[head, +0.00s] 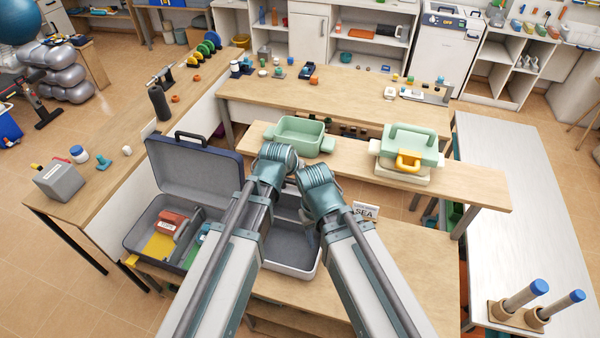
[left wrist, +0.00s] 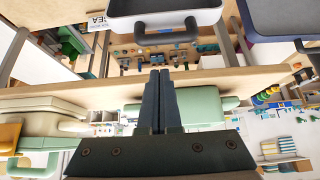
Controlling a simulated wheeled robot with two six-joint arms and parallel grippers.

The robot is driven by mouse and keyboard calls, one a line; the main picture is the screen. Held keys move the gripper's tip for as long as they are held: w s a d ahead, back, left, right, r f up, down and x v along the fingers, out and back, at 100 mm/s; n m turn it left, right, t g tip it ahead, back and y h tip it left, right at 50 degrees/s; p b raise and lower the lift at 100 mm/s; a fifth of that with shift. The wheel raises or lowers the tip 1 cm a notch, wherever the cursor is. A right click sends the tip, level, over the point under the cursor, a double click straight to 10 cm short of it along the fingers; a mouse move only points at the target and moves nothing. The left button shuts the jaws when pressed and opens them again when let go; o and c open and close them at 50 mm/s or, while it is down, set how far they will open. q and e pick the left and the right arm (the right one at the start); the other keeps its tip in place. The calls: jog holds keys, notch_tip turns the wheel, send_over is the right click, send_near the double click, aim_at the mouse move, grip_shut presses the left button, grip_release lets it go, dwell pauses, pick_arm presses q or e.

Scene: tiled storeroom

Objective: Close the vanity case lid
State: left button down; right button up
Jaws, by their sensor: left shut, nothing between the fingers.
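The vanity case stands on the near bench with its dark grey lid (head: 195,165) raised at the left in the head view. A black handle sits on the lid's top edge. The left wrist view shows a pale-rimmed section (left wrist: 120,18) with a dark handle, and part of the lid (left wrist: 285,15) at top right. My left gripper (left wrist: 160,100) is shut and empty, right of the lid in the head view. My right gripper (head: 318,185) is beside it; its fingers are hidden.
A mint tray (head: 283,131) and a mint lidded box (head: 413,138) with a yellow clasp stand on the raised shelf beyond. A red item (head: 172,222) lies in the case. A grey box (head: 58,180) stands on the left bench. A small SEA sign (head: 365,211) stands at right.

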pick_arm(q)
jog(key=b+x, duration=0.8)
jog(key=x, duration=0.2)
jog(key=shift+f, duration=0.1)
jog(key=shift+s, duration=0.1)
